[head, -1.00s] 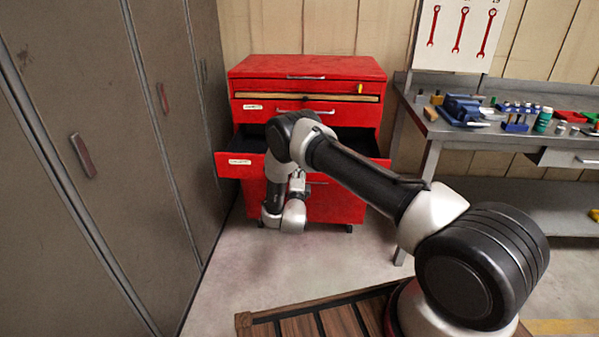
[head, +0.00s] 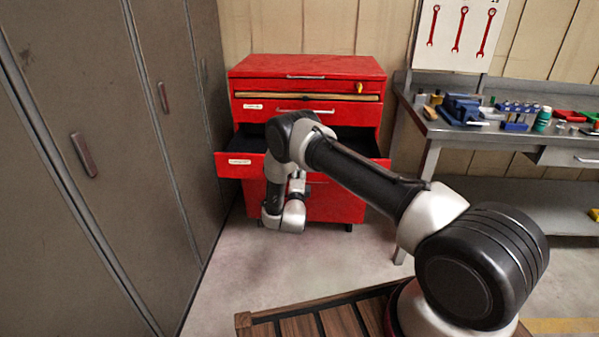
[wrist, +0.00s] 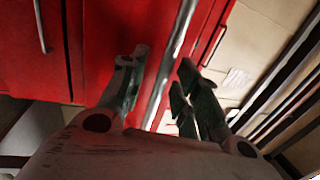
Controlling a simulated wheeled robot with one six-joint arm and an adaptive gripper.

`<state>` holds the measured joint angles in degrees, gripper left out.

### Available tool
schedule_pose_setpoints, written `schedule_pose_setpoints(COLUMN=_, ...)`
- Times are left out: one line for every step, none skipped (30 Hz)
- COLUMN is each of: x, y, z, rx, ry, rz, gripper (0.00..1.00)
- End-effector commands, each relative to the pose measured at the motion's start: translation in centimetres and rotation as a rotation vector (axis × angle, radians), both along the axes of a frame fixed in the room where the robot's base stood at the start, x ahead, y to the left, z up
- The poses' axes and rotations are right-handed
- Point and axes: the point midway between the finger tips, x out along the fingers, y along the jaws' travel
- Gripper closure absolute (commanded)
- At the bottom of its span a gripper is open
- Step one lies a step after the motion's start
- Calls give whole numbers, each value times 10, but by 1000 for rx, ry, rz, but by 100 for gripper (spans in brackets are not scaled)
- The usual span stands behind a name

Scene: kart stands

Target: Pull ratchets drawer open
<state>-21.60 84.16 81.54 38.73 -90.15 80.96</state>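A red tool cabinet (head: 308,70) stands against the back wall. One drawer (head: 240,172) is pulled out, its dark inside showing on both sides of my arm. It bears a white label too small to read, so I cannot tell if it is the ratchets drawer. My gripper is hidden behind my arm in the head view. In the wrist view my gripper (wrist: 160,80) is open, with its fingers apart on either side of a long metal handle bar (wrist: 183,25) on a red front. A gap shows between the left finger and the bar. Contact on the right is unclear.
Grey lockers (head: 110,130) line the left, close to the cabinet. A workbench (head: 430,128) with a vise (head: 463,107) and small tools stands at the right. The floor (head: 240,255) before the cabinet is clear.

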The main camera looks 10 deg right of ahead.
Motion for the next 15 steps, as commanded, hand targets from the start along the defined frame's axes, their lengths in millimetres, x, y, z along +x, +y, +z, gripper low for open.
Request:
schedule_pose_setpoints(x=-5, y=2, z=-2, rx=-1, ry=2, rz=2, gripper=68)
schedule_pose_setpoints(x=-8, y=4, z=-3, rx=-1, ry=3, rz=3, gripper=68)
schedule_pose_setpoints(x=-14, y=6, z=-4, rx=-2, ry=4, rz=4, gripper=68)
schedule_pose_setpoints(x=-19, y=8, z=-5, rx=-3, ry=4, rz=3, gripper=68)
schedule_pose_setpoints(x=-25, y=9, z=-6, rx=-3, ry=4, rz=3, gripper=68)
schedule_pose_setpoints(x=-33, y=12, z=-8, rx=-1, ry=5, rz=4, gripper=68)
schedule_pose_setpoints(x=-40, y=15, z=-10, rx=-2, ry=5, rz=4, gripper=68)
schedule_pose_setpoints(x=-47, y=17, z=-11, rx=-2, ry=5, rz=4, gripper=68)
schedule_pose_setpoints(x=-56, y=19, z=-13, rx=-2, ry=5, rz=3, gripper=68)
schedule_pose_setpoints(x=-62, y=22, z=-14, rx=-2, ry=4, rz=5, gripper=68)
schedule_pose_setpoints(x=-68, y=23, z=-15, rx=-3, ry=4, rz=3, gripper=68)
schedule_pose_setpoints(x=-76, y=26, z=-17, rx=-3, ry=4, rz=3, gripper=68)
schedule_pose_setpoints(x=-81, y=28, z=-18, rx=-2, ry=3, rz=5, gripper=68)
schedule_pose_setpoints(x=-86, y=29, z=-19, rx=-2, ry=4, rz=4, gripper=68)
schedule_pose_setpoints(x=-92, y=31, z=-20, rx=-1, ry=4, rz=3, gripper=68)
